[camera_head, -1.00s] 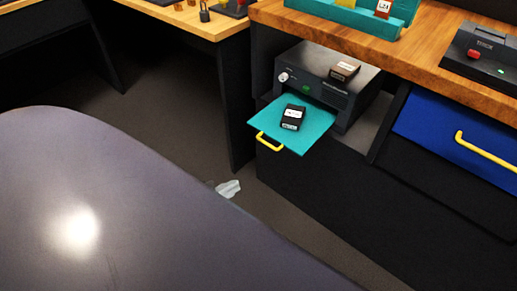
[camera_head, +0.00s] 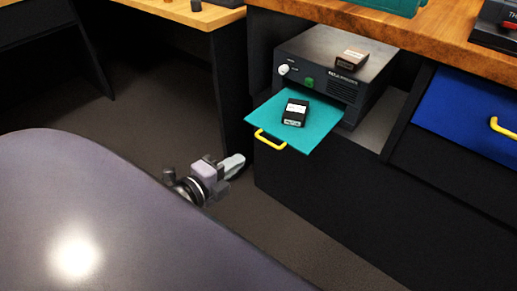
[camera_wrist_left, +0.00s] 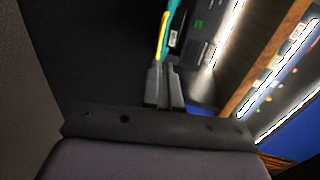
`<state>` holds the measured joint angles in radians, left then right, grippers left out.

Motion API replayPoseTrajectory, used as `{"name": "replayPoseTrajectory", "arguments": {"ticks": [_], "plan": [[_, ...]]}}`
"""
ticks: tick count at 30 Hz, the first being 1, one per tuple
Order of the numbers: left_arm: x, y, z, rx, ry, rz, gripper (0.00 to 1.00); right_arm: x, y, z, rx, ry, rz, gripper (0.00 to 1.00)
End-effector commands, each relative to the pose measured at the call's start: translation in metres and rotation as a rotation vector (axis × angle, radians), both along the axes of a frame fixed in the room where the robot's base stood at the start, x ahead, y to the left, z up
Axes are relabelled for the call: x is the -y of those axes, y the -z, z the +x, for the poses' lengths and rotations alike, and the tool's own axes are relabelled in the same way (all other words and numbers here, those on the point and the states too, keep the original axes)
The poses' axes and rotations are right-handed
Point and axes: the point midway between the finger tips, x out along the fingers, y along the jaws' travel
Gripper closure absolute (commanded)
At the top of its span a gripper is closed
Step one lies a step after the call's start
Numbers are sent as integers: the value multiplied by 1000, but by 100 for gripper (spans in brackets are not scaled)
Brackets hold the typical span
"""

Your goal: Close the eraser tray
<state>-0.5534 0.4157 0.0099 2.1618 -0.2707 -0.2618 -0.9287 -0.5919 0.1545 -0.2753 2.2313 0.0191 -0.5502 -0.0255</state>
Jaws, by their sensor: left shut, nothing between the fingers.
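The eraser tray (camera_head: 275,112) is a teal flat tray that sticks out of the front of a dark eraser box (camera_head: 325,62). It has a yellow handle (camera_head: 269,141) at its front edge. A small black cartridge (camera_head: 294,113) with a white label lies on it. My left gripper (camera_head: 232,166) is low in front of and to the left of the tray, apart from it, with its fingers shut and empty. In the left wrist view, the fingers (camera_wrist_left: 163,88) point toward the yellow handle (camera_wrist_left: 163,38) and the tray's teal edge. My right gripper is not in view.
The box has a white knob (camera_head: 284,70), a green button (camera_head: 309,83) and a brown cartridge (camera_head: 351,59) on top. A blue drawer (camera_head: 465,115) with a yellow handle is at right. The wooden desk top (camera_head: 410,37) overhangs the box.

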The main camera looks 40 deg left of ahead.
Motion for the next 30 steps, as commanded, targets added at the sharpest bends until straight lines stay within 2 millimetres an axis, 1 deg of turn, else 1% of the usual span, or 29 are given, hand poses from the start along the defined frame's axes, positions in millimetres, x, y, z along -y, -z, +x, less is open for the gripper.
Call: {"name": "replayPoseTrajectory", "arguments": {"ticks": [1,8,12,18,24,30], "plan": [[0,2,8,4,1,0,100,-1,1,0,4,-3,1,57],[2,9,38,2,0,0,100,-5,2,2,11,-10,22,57],[3,13,57,2,0,-1,100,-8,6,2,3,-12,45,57],[5,18,78,2,0,-1,100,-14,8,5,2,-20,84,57],[6,20,89,0,1,-1,100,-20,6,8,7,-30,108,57],[6,20,90,-2,1,-1,100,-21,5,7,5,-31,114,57]]}}
